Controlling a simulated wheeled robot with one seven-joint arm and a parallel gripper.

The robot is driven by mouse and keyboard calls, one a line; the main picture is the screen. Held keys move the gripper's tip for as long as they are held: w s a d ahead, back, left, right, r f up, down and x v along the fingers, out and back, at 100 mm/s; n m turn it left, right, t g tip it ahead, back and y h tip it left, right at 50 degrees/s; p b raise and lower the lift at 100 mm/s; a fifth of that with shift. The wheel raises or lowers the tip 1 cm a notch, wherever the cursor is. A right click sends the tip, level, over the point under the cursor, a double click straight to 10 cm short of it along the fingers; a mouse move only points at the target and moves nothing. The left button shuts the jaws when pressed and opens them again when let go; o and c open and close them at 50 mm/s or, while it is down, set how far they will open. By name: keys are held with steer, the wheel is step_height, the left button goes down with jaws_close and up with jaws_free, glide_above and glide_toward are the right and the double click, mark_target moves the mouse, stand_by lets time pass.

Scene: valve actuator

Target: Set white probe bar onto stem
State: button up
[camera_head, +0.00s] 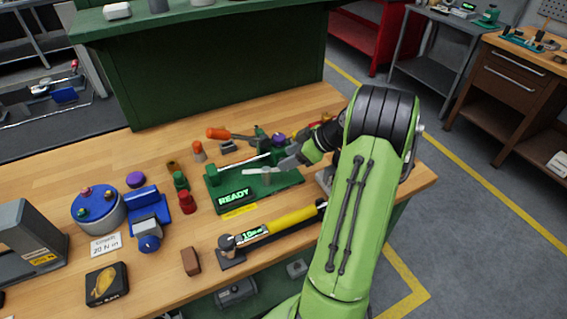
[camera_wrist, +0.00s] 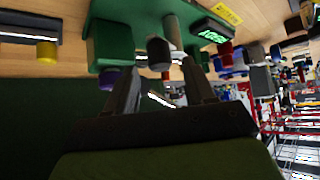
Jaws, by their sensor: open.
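In the head view, a green fixture (camera_head: 283,184) with a lit READY display (camera_head: 234,196) stands on the wooden bench. A thin white bar (camera_head: 243,161) shows along its back, its left end near a green block; this looks like the probe bar. A short grey stem (camera_head: 267,179) rises from the fixture. My gripper (camera_head: 277,165) is low over the fixture, beside the stem. In the wrist view, the two fingers of my gripper (camera_wrist: 163,88) are apart, with a grey post (camera_wrist: 158,54) just beyond the gap. I cannot tell whether anything touches the fingers.
A yellow-handled torque tool (camera_head: 292,218) lies in front of the fixture. Red and green knobbed parts (camera_head: 187,203), a blue vise-like device (camera_head: 148,210) and a blue round holder (camera_head: 97,209) stand to the left. An orange-handled tool (camera_head: 219,133) lies behind.

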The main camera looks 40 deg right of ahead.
steer(key=shift+x, duration=1.4)
jaws_close()
